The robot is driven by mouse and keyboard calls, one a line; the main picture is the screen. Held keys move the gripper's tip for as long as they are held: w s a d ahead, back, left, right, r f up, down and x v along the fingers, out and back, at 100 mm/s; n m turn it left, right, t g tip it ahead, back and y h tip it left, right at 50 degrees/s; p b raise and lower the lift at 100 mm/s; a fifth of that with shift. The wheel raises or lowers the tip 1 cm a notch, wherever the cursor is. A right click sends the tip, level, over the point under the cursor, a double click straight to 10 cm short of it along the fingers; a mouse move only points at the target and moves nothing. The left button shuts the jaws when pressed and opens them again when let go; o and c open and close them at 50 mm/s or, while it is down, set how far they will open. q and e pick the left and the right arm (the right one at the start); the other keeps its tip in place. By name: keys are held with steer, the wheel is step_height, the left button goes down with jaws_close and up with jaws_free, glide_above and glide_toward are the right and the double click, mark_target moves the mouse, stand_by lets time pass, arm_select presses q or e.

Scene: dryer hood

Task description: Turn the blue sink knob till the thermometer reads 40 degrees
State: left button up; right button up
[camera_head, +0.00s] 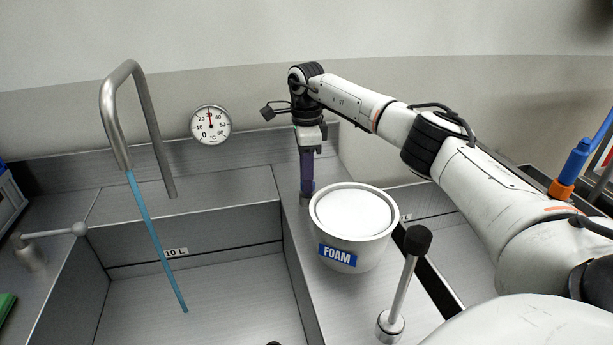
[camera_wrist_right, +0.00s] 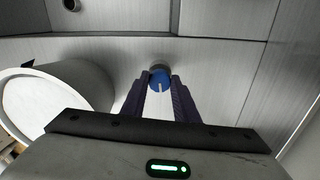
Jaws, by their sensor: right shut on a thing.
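The blue knob (camera_wrist_right: 160,80) shows between the fingertips of my right gripper (camera_wrist_right: 160,92) in the right wrist view. The fingers are shut on it from both sides. In the head view my right gripper (camera_head: 306,188) points down at the sink's rear ledge, and the knob is mostly hidden by the fingers. The round white thermometer (camera_head: 211,124) is on the back wall. Its red needle points almost straight up, near 30. Blue water (camera_head: 156,238) runs from the bent steel tap (camera_head: 121,112) into the left basin. My left gripper is not in view.
A white bucket (camera_head: 343,250) labelled FOAM stands close to the right gripper, on the divider. A black-topped lever (camera_head: 404,285) stands in front of it. The left basin (camera_head: 215,290) is marked 10 L. A grey handle (camera_head: 50,235) is at the left.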

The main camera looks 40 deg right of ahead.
steer(key=o, duration=1.1)
steer(key=shift+c, duration=0.2)
steer(key=shift+r, duration=0.1)
step_height(320, 180, up, 10)
steer(key=shift+b, duration=0.3)
